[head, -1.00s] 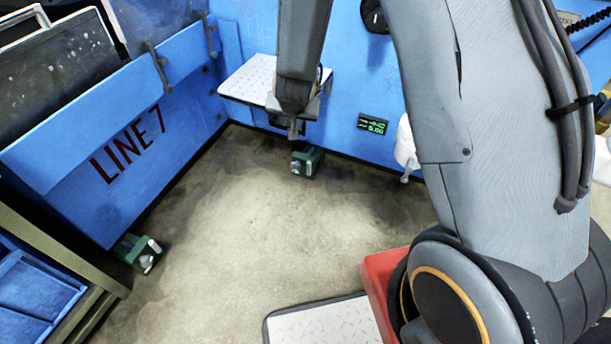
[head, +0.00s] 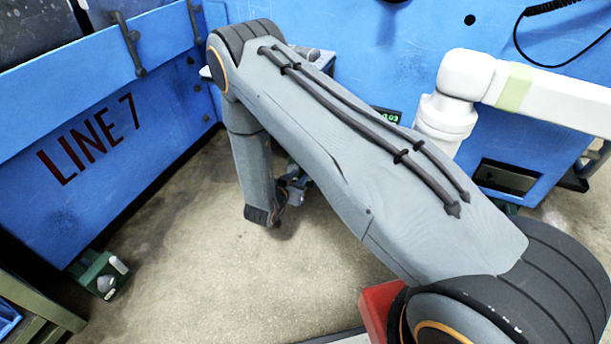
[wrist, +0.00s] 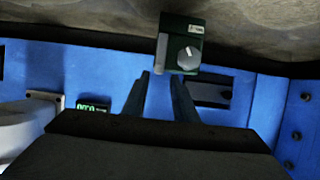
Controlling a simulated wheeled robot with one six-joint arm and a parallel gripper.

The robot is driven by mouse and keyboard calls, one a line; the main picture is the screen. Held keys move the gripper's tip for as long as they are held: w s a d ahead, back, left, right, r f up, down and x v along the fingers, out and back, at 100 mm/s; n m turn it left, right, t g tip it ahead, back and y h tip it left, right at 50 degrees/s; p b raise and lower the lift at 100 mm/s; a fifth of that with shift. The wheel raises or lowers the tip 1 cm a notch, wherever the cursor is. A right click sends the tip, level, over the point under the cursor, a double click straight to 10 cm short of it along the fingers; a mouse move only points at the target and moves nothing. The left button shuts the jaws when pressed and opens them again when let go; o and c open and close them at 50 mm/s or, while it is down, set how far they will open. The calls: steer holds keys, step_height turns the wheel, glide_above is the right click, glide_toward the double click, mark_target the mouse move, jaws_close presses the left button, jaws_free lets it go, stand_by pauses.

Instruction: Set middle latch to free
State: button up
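In the wrist view a dark green latch box (wrist: 179,45) with a round grey knob (wrist: 190,54) and a small label stands by the floor, near the top. The label is too small to read. My gripper (wrist: 160,75) points at it, its two fingers apart with nothing between them; the fingertips appear just short of the box. Contact cannot be told. In the head view another green latch box (head: 100,276) with a pale knob sits on the floor at lower left.
A blue wall marked LINE 7 (head: 75,140) runs along the left. A white arm (head: 468,80) stands at the right before the blue back wall. A small green-digit display (wrist: 92,105) is on that wall. The concrete floor (head: 215,285) in front is clear.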

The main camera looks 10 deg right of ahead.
steer(key=b+x, duration=0.3)
steer(key=x, duration=0.4)
steer(key=shift+w+d, duration=0.15)
steer(key=shift+w, duration=0.1)
jaws_close()
